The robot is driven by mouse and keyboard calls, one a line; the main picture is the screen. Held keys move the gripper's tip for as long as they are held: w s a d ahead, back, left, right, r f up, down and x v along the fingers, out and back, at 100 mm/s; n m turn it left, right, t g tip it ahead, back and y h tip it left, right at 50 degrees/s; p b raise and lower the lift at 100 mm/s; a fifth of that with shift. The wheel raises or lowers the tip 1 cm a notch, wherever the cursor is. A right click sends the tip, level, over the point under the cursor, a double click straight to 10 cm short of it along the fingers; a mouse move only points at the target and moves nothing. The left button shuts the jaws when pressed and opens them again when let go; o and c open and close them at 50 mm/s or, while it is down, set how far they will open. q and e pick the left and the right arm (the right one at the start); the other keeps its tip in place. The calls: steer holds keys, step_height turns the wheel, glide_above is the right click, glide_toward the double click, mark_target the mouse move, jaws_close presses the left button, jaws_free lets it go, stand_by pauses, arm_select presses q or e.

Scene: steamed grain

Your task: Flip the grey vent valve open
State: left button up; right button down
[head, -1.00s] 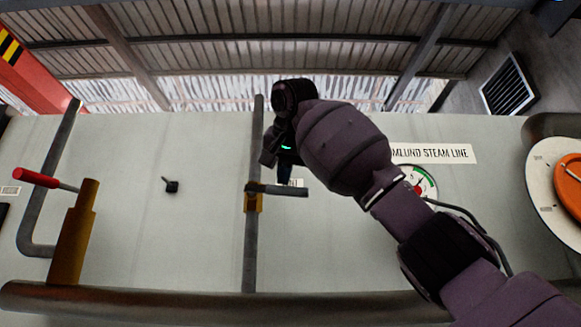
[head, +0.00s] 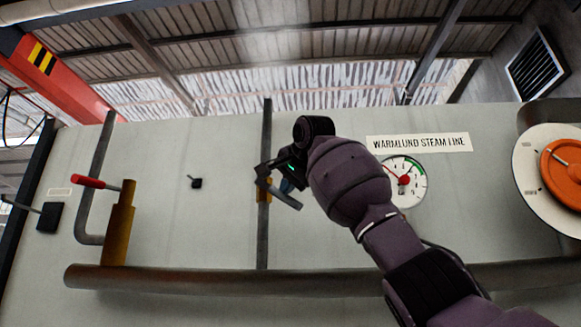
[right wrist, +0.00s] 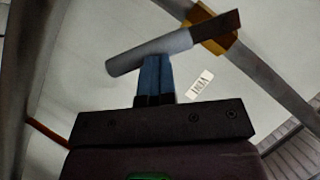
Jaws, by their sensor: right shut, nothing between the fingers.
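The grey vent valve handle (head: 286,198) is on a brass valve body (head: 263,192) on a thin upright pipe. In the head view it slopes down to the right from the pipe. My right gripper (head: 290,184) is shut and empty against or just above the handle; I cannot tell whether they touch. In the right wrist view, the shut blue-grey fingertips (right wrist: 156,62) meet the pale middle of the handle (right wrist: 150,53), and the brass body (right wrist: 212,28) is at its far end. A small VENT label (right wrist: 202,85) is beside the fingers. My left gripper is not in view.
A red-handled lever (head: 90,182) sits by a brass fitting (head: 118,225) at left. A thick horizontal pipe (head: 190,278) runs below. A gauge (head: 411,170) and an orange round wheel (head: 564,165) are at right. The wall between the pipes is mostly clear.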

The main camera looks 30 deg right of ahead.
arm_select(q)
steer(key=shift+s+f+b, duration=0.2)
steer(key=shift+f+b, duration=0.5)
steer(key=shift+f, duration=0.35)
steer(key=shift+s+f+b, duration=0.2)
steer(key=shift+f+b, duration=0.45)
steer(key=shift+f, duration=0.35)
arm_select(e)
steer(key=w+a+f+m+t+y, duration=0.2)
steer(key=a+f+m+t, duration=0.1)
steer(key=f+m+t, duration=0.1)
steer(key=shift+w+a+f+m+t, duration=0.35)
steer(key=shift+f+m, duration=0.35)
steer(key=shift+m, duration=0.6)
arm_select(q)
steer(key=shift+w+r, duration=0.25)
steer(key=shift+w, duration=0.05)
